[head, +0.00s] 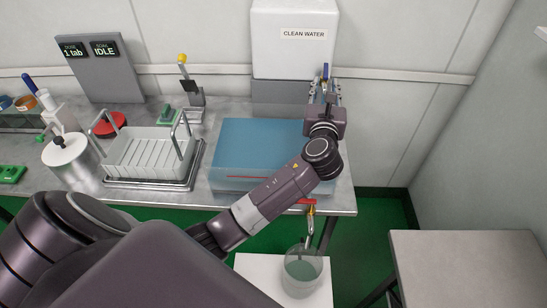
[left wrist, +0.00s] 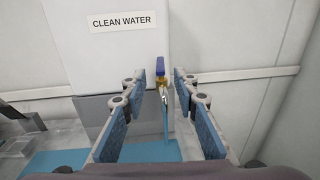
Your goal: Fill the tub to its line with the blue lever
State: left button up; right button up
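The white tank marked CLEAN WATER (head: 294,42) stands at the back wall. Its blue lever (left wrist: 160,66) sits upright on a brass tap (left wrist: 161,87) in the left wrist view, and a thin blue stream (left wrist: 165,118) runs below the tap. The lever's tip also shows in the head view (head: 326,71). The tub (head: 232,184) holds blue water, with a red line (head: 240,177) on its front wall. I cannot tell the exact level against the line. My left gripper (left wrist: 168,78) is open, its fingers apart on either side of the tap, holding nothing. My right gripper is out of view.
A red-handled brass tap (head: 308,202) is at the tub's front, above a glass beaker (head: 303,272) on a white stand. A grey table (head: 470,260) is at right.

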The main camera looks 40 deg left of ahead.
aim_at(326, 78)
pick_arm(q)
jog(key=shift+s+d+r+b, duration=0.15)
jog(key=shift+s+d+b, duration=0.1)
jog(key=shift+s+b, duration=0.35)
jog(key=shift+x, duration=3.9)
grip_shut()
